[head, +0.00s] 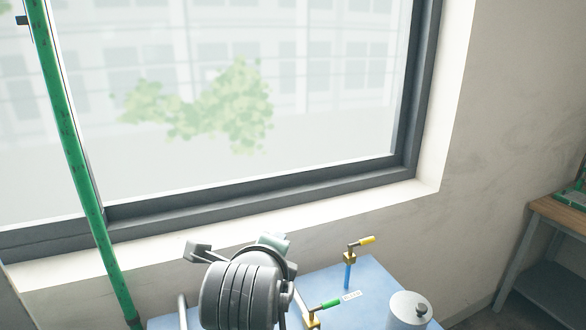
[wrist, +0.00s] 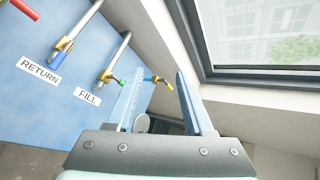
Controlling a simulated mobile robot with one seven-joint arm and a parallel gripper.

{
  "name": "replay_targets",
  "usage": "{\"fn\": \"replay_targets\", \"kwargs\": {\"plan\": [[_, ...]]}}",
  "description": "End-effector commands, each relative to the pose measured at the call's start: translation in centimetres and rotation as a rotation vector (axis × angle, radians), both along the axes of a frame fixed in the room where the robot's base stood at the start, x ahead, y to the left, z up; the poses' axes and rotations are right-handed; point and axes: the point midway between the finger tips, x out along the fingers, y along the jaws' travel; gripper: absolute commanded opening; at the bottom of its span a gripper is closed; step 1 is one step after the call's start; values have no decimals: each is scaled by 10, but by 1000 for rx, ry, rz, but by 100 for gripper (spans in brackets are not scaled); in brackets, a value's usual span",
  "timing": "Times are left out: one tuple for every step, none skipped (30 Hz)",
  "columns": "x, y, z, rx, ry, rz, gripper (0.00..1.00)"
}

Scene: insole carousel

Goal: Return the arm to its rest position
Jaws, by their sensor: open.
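My gripper (wrist: 160,82) shows in the wrist view with its two pale blue fingers spread apart. In the head view a grey rounded part of my arm (head: 240,296) stands at the bottom middle, in front of the window. The fingers cannot be made out clearly in the head view.
A blue surface (head: 375,278) carries a yellow-handled valve (head: 350,256) and a green-handled valve (head: 325,305). A grey canister (head: 408,312) stands at its right. A green pole (head: 75,150) rises at left. The wrist view shows RETURN (wrist: 38,71) and FILL (wrist: 87,96) labels.

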Motion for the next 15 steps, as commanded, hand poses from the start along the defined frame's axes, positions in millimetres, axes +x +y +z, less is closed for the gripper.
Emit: {"fn": "replay_targets", "kwargs": {"plan": [[1,-9,25,-110,-89,48,52],[1,-12,40,-180,-142,78,52],[0,-17,61,-278,-209,112,52],[-2,-20,76,-354,-257,133,52],[-5,-23,91,-431,-305,150,52],[-9,-26,112,-537,-369,169,52],[-14,-29,127,-620,-413,177,52],[-19,-31,142,-701,-457,183,52],[-27,-34,161,-812,-512,185,52],[-34,-35,176,-898,-551,183,52],[-42,-37,190,-984,-588,175,52],[-53,-38,209,-1098,-637,160,52],[-63,-39,222,-1187,-668,143,52],[-73,-40,235,-1273,-698,124,52],[-87,-40,252,-1386,-734,92,52]]}}
